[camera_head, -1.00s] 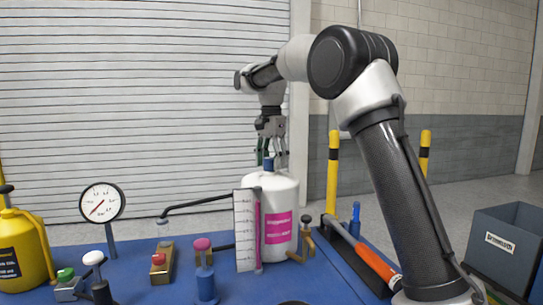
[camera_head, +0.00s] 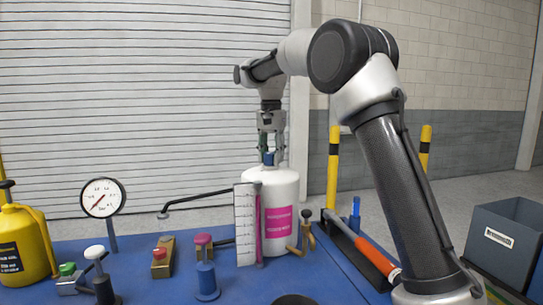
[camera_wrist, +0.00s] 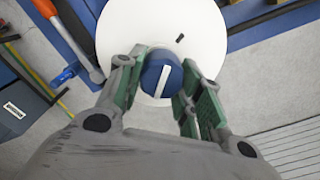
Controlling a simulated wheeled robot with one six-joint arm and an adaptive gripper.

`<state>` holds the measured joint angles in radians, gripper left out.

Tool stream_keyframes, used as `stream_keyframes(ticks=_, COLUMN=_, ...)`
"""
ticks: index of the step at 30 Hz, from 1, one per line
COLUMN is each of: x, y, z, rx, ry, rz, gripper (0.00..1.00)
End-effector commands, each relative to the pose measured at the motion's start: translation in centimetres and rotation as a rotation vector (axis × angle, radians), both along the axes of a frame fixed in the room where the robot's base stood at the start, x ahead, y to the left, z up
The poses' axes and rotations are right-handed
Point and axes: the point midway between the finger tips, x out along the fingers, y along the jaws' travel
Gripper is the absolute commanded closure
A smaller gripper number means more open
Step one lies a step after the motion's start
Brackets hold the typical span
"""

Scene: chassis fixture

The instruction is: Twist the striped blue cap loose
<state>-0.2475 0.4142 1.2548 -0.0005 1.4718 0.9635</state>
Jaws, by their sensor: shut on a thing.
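The striped blue cap (camera_wrist: 165,76) sits on top of the white bottle (camera_head: 286,190), which has a magenta label. The wrist view shows a white stripe across the cap's round top. A small dark mark (camera_wrist: 180,38) lies on the bottle's white top (camera_wrist: 120,30) beside the cap.
A graduated white gauge plate (camera_head: 245,225) stands just in front of the bottle. A dial gauge (camera_head: 102,198), a yellow can (camera_head: 25,245) and several knobs stand to the left. An orange-handled tool (camera_head: 377,257) and a grey bin (camera_head: 492,238) are at right.

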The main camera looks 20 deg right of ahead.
Motion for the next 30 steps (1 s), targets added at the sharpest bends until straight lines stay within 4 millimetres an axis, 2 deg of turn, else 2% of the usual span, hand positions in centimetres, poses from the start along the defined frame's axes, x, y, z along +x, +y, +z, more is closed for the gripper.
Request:
stream_keyframes(ticks=8, x=0.01, y=0.02, z=-0.09, rx=0.000, ry=0.001, rz=0.026, gripper=0.93)
stream_keyframes(ticks=16, x=0.08, y=0.15, z=-0.18, rx=0.000, ry=0.002, rz=0.328, gripper=0.93)
stream_keyframes(ticks=26, x=0.08, y=0.18, z=-0.24, rx=0.000, ry=0.004, rz=0.384, gripper=0.93)
stream_keyframes(ticks=30, x=0.10, y=0.27, z=-0.30, rx=0.000, ry=0.004, rz=0.547, gripper=0.93)
